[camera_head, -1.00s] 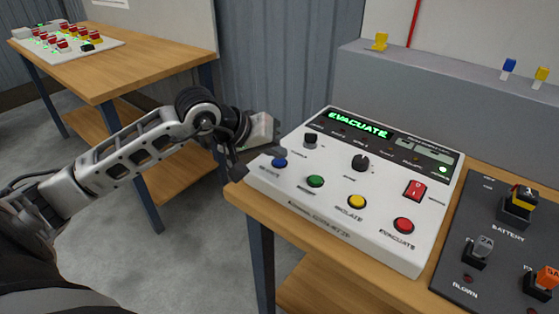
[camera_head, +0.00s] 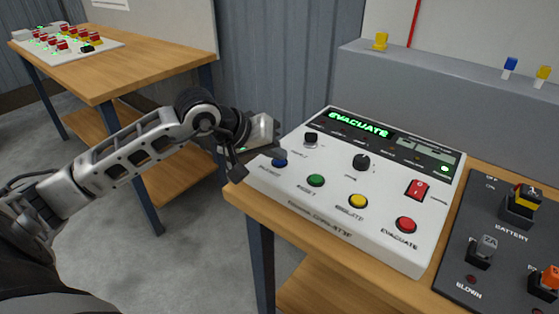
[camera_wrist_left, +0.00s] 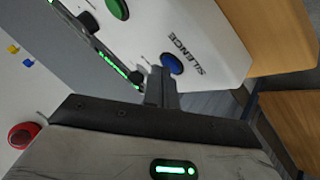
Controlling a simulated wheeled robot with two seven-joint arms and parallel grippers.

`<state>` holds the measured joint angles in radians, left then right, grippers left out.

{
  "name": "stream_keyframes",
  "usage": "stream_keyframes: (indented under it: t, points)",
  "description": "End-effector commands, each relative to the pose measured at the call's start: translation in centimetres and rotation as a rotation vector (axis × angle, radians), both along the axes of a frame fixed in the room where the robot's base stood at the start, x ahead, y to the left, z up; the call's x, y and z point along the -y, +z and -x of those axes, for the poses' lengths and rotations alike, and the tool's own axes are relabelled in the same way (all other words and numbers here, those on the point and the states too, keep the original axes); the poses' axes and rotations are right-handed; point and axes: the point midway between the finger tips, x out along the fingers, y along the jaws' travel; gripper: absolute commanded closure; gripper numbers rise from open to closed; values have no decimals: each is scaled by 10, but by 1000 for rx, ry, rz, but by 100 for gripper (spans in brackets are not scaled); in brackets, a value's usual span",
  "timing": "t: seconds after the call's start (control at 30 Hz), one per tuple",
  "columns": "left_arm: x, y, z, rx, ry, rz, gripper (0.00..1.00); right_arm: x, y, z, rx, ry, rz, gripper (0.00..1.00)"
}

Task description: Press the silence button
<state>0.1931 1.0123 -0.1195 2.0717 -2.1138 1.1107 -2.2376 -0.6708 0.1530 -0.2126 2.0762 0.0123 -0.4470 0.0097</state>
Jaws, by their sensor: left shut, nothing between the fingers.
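The silence button (camera_head: 279,162) is a blue round button at the near left corner of a white control panel (camera_head: 330,222). It also shows in the left wrist view (camera_wrist_left: 172,63), beside the printed word SILENCE. My left gripper (camera_head: 279,153) is shut and empty, with its fingertips right above and beside the blue button in the head view. In the left wrist view the shut fingertips (camera_wrist_left: 157,75) end at the button's edge and overlap it slightly. I cannot tell whether they touch it. My right gripper is not in view.
The panel also bears a green button (camera_head: 316,180), a yellow button (camera_head: 358,201), a red button (camera_head: 405,225), a black knob (camera_head: 361,162) and a red switch (camera_head: 416,190). Its display (camera_head: 357,124) reads EVACUATE. A dark fuse board (camera_head: 497,275) lies to the right.

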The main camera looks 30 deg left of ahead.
Motion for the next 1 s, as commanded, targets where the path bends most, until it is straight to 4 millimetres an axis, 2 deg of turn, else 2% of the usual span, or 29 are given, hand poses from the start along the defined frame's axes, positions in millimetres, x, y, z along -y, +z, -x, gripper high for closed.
stream_keyframes:
  t: [0.57, 1.0]
  points:
    - [0, -4, 1, -5, 0, 0, 100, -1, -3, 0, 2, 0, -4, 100]
    - [0, 14, 1, -3, -1, 0, 100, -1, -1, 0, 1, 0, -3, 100]
